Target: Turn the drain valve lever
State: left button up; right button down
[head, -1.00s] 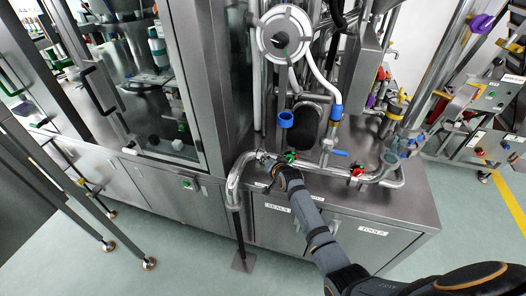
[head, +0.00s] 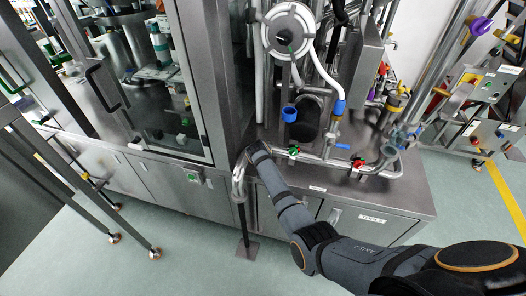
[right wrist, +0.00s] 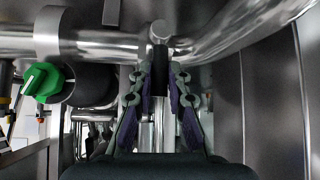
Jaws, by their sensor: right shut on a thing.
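In the right wrist view the fingers of my right gripper (right wrist: 162,68) stand on either side of a short dark-sleeved lever (right wrist: 160,82) with a round metal end, just below a horizontal steel pipe (right wrist: 100,42). The gripper is shut on this lever. In the head view my right wrist (head: 258,152) is at the left bend of the steel pipe (head: 238,182) and hides the lever and fingertips. My left gripper is in neither current view.
A green valve handle (head: 293,152) sits just right of my wrist; it also shows in the right wrist view (right wrist: 40,80). Farther right are a blue handle (head: 342,146) and a red valve handle (head: 358,162). A glass-fronted cabinet (head: 150,90) stands left. Open floor lies in front.

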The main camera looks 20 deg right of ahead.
dwell(0.5)
jog(key=c, duration=1.3)
grip_release()
notch_tip(320, 180, up, 10)
